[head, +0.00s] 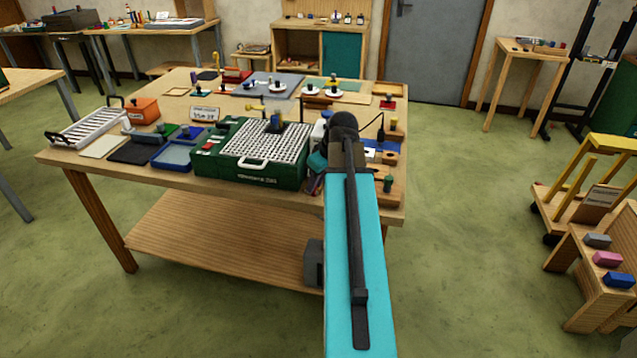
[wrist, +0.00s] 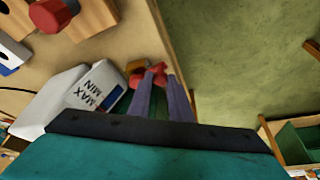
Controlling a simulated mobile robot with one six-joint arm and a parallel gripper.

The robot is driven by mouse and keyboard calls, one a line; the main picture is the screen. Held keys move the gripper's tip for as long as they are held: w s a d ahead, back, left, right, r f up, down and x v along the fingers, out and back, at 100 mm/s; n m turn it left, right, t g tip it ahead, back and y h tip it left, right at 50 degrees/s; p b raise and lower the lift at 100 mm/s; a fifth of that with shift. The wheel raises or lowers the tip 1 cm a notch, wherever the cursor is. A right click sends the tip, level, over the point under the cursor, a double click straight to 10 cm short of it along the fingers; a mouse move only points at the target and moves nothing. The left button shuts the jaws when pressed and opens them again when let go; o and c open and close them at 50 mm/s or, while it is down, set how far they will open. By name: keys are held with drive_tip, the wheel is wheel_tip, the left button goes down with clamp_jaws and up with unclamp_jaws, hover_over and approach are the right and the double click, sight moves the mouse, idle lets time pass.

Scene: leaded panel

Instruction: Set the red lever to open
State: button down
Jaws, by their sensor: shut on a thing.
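The red lever (wrist: 154,71) shows in the wrist view as a small red piece at the tips of my gripper (wrist: 160,76). The two purple-grey fingers are shut on it, one on each side. The rest of the lever is mostly hidden, so I cannot tell its setting. A white box marked MAX and MIN (wrist: 101,82) stands close to the left of the fingers. In the head view my arm hides the lever, and the gripper end is largely covered at the right front of the workbench.
The workbench (head: 80,162) is crowded. A green grinder (head: 235,172) stands just left of my arm. Wooden blocks, one with a red knob (wrist: 48,15), lie beyond the white box.

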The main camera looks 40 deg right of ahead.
drive_tip(key=shift+w+a, duration=0.1)
idle(0.3)
drive_tip(key=c, duration=1.6)
unclamp_jaws()
drive_tip(key=shift+c, duration=0.2)
drive_tip(key=shift+r, duration=0.1)
drive_tip(key=b+v, duration=0.2)
drive_tip(key=v, duration=1.1)
drive_tip(key=shift+s+r+b, duration=0.25)
drive_tip(key=shift+b, duration=0.15)
